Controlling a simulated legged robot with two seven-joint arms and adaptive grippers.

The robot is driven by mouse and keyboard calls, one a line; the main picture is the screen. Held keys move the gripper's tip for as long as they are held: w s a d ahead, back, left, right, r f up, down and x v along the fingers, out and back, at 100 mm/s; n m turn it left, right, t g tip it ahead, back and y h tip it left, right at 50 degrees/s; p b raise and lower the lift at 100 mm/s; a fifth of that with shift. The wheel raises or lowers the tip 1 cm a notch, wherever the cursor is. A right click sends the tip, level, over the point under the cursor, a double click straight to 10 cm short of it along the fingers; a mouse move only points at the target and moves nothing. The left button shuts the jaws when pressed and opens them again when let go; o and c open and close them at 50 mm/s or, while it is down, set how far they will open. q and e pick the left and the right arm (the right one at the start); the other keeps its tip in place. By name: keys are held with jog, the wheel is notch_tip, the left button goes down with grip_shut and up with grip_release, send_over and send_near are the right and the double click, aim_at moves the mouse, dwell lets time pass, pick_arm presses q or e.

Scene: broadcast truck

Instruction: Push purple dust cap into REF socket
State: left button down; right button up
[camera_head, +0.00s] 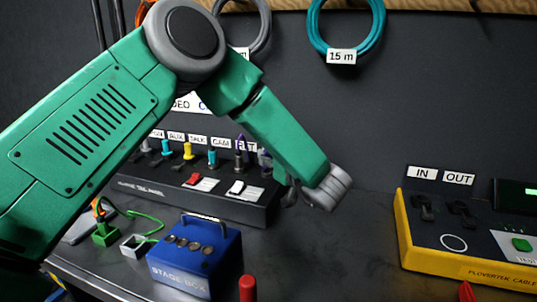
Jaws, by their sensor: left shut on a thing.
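A dark panel box (225,198) stands against the wall with a row of labelled positions, and the last label on the right is partly covered. A slim purple piece (240,141), apparently the dust cap, shows in front of that label, above a grey-brown connector (239,164). My left gripper (266,163) is at the right end of this row, mostly hidden behind my own green forearm. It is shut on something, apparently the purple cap. The REF socket opening and the contact between cap and socket cannot be made out. My right gripper is not in view.
Yellow, cyan and grey plugs fill the row to the left. A blue stage box (194,262) and a red cylinder (247,289) stand in front. A yellow cable tester (450,262) is at right. Bare desk (345,235) lies between. Cable coils (345,30) hang above.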

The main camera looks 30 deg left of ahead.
pick_arm(q)
jog(key=shift+f, duration=0.85)
jog(key=c, duration=1.5)
grip_release()
jog(key=shift+s+d, duration=0.1)
jog(key=shift+d, duration=0.2)
jog(key=v, duration=1.1)
jog(key=shift+d, duration=0.25)
